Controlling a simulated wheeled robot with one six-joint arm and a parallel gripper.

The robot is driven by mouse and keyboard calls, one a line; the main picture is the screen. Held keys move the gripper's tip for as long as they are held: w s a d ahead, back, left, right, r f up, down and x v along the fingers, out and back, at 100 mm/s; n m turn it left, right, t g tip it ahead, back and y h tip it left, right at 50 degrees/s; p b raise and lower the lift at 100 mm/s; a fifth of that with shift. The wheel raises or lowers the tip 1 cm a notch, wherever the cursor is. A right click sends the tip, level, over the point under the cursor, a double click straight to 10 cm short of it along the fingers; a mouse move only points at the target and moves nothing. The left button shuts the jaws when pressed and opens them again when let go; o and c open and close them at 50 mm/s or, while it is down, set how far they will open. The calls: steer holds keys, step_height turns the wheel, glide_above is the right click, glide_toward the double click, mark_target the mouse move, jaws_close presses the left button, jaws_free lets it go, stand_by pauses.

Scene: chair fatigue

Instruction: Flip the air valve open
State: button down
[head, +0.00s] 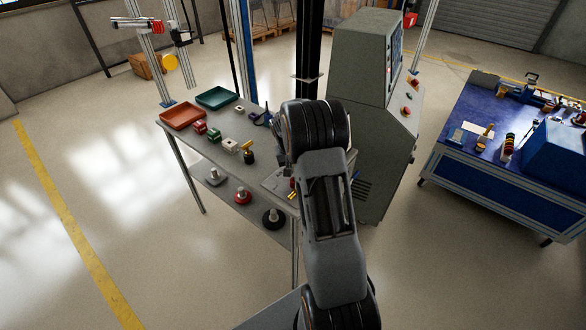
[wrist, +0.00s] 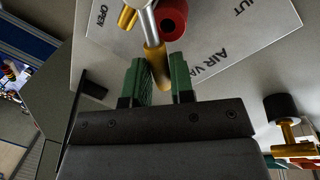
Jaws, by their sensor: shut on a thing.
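The air valve sits on a pale plate (wrist: 225,40) lettered OPEN, SHUT and AIR VALVE, upside down in the wrist view. Its lever (wrist: 152,56) has a silver stem and a yellow grip that points down the picture. A red round part (wrist: 172,17) and a brass fitting (wrist: 127,18) are beside the stem. My gripper (wrist: 160,80) has its green fingers on either side of the yellow grip, shut on it. In the head view my arm hides the gripper and most of the valve; part of the plate (head: 271,184) shows left of the arm.
The grey table (head: 180,141) also bears a red tray (head: 183,117), a green tray (head: 217,97) and several small fixtures. A grey machine cabinet (head: 363,60) stands close behind and right. A blue workbench (head: 458,153) is farther right.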

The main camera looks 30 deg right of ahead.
stand_by(0.4)
steer(key=c, duration=1)
jaws_free()
steer(key=shift+o, duration=0.2)
steer(key=shift+r, duration=0.1)
step_height(320, 180, up, 13)
steer(key=w+a, duration=0.1)
steer(key=a, duration=0.1)
steer(key=shift+a+r, duration=0.2)
steer(key=shift+c, duration=0.5)
